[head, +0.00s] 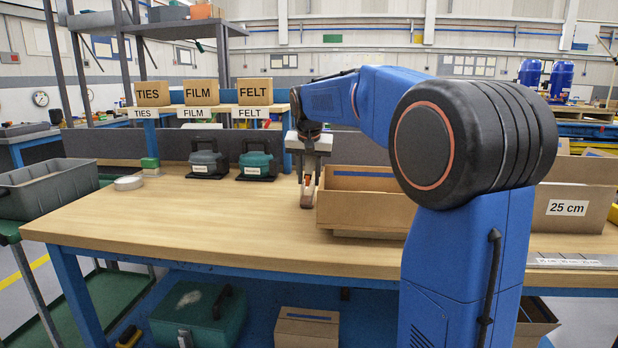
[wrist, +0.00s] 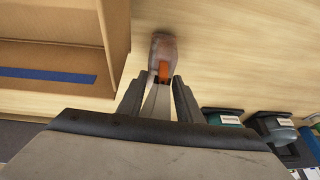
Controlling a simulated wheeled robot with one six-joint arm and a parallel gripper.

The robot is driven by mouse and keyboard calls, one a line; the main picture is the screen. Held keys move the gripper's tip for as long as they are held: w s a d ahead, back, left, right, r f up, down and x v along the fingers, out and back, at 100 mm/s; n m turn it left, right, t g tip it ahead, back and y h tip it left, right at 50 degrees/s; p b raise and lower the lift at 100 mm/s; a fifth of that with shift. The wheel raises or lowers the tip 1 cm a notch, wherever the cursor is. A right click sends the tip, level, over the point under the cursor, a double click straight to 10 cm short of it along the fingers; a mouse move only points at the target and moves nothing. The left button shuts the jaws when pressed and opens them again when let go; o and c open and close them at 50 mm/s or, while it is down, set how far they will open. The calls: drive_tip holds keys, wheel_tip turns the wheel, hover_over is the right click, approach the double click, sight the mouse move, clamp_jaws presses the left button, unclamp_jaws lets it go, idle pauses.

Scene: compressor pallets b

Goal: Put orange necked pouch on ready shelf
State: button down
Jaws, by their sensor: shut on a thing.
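The orange necked pouch (wrist: 162,48) is a clear, brownish pouch with an orange neck. My gripper (wrist: 160,82) is shut on it at the neck, as the wrist view shows. In the head view my gripper (head: 309,180) points down with the pouch (head: 307,200) below its fingers, just left of the open cardboard box. The pouch hangs at or close to the workbench top; I cannot tell whether it touches. No shelf with a legible "ready" label shows.
The open cardboard box (head: 366,210) stands close right of my gripper. Two cased devices (head: 208,160) (head: 256,162) sit at the bench back. Boxes marked TIES (head: 148,93), FILM (head: 201,93) and FELT (head: 255,92) stand behind. The bench's (head: 200,222) left front is clear.

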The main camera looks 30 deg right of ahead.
drive_tip(key=c, duration=1.5)
unclamp_jaws()
drive_tip(key=shift+c, duration=0.2)
drive_tip(key=shift+a+r, duration=0.1)
